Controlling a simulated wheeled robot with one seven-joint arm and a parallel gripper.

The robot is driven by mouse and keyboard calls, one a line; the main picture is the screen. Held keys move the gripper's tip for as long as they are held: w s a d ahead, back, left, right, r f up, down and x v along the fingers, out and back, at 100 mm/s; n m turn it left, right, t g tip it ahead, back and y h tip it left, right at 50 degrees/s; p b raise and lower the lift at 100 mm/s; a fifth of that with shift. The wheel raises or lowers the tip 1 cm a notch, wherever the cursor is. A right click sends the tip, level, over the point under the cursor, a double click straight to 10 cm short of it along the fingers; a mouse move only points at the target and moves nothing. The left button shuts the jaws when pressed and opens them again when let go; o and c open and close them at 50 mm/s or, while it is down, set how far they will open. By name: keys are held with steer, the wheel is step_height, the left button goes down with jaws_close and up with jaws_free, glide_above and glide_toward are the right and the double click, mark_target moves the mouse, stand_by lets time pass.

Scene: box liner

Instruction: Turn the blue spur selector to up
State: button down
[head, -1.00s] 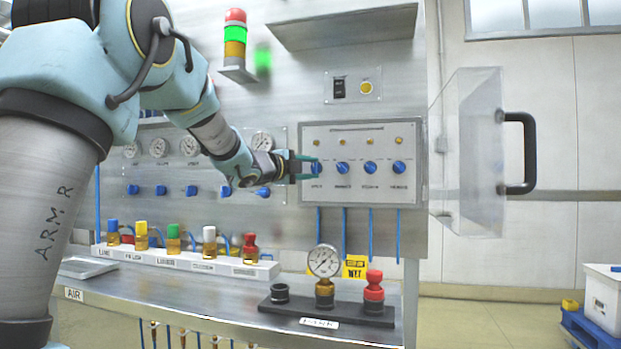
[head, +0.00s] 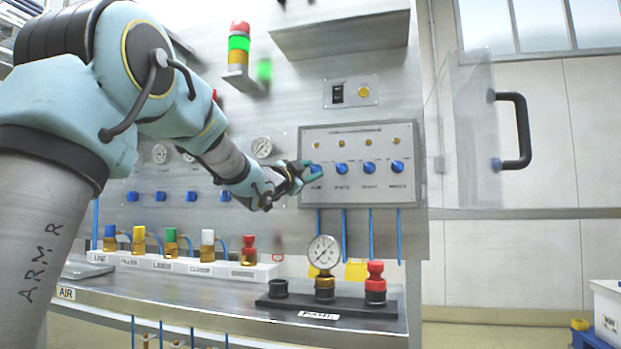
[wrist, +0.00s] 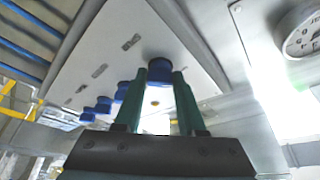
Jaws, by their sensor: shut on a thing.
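A row of several blue selector knobs sits on the grey panel (head: 428,188), with labels too small to read. My gripper (head: 314,171) is at the leftmost blue knob (head: 316,170), coming in from the left and tilted. In the wrist view, my gripper's teal fingers (wrist: 159,95) are closed on either side of that blue knob (wrist: 158,70). The fingers partly cover it, so I cannot tell which way it points. The other blue knobs (head: 341,169) stand free to the right.
A clear hinged cover (head: 470,130) with a black handle (head: 524,130) stands open at the right. A metal hood (head: 340,38) juts out above. Below are a gauge (head: 324,252) and a red-capped fitting (head: 375,278) on a black base. Coloured bottles stand on a rack at the left.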

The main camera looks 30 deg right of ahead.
steer(key=shift+f+n, duration=0.1)
steer(key=shift+n, duration=0.2)
steer(key=c, duration=0.5)
jaws_free()
steer(key=b+v, duration=0.1)
steer(key=v, duration=0.9)
steer(key=shift+s+a, duration=0.2)
steer(key=shift+a, duration=0.15)
steer(key=shift+f, duration=0.15)
